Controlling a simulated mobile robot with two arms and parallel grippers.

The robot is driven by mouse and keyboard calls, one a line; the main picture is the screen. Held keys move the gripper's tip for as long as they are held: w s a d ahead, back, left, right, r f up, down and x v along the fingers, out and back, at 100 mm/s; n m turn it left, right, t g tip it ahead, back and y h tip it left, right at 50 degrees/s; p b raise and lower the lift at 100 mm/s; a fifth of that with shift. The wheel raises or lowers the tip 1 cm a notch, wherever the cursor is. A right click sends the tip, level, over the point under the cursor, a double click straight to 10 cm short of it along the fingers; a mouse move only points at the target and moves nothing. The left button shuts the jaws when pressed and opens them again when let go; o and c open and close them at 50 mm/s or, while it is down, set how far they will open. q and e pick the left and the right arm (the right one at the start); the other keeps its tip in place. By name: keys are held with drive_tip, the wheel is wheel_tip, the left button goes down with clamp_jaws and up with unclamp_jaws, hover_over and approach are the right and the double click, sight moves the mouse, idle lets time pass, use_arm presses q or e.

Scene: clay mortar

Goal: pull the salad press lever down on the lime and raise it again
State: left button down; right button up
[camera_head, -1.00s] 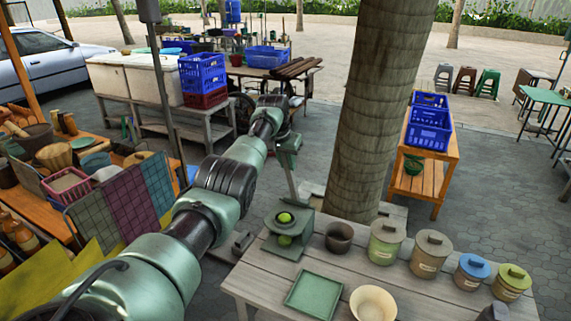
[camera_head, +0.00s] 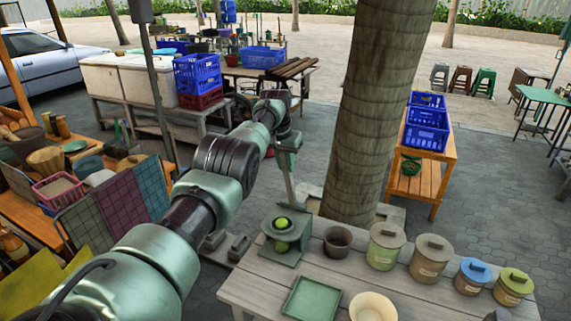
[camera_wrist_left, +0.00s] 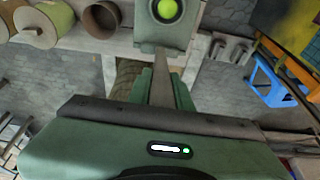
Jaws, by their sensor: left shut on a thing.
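The green salad press (camera_head: 268,230) stands at the left end of the plank table. A bright green lime (camera_head: 282,223) sits in its upper opening, with a second green patch (camera_head: 281,246) below it. The lever (camera_head: 290,188) rises nearly upright from the press. My left gripper (camera_head: 287,150) is high on the lever, shut on it. In the left wrist view the lever (camera_wrist_left: 163,88) runs between the fingers (camera_wrist_left: 160,97) towards the press (camera_wrist_left: 165,38) and the lime (camera_wrist_left: 168,10). My right gripper is in neither view.
A dark cup (camera_head: 337,241) stands right of the press, a green tray (camera_head: 310,298) in front of it, and a cream bowl (camera_head: 372,307) beside the tray. Several lidded jars, including a green one (camera_head: 385,246), line the table. A thick tree trunk (camera_head: 375,110) stands close behind.

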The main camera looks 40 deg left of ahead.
use_arm(q)
drive_tip(key=c, duration=1.5)
unclamp_jaws()
drive_tip(key=shift+w+r, duration=0.1)
drive_tip(key=shift+r, duration=0.1)
drive_tip(key=shift+o, duration=1.1)
drive_tip(key=shift+w, duration=0.1)
drive_tip(key=shift+a+f, duration=0.1)
drive_tip(key=shift+f, duration=0.05)
drive_tip(key=shift+p+v, duration=0.55)
drive_tip(key=shift+v, duration=0.65)
drive_tip(key=b+v, duration=0.2)
drive_tip(key=v, duration=0.2)
drive_tip(key=shift+r, duration=0.7)
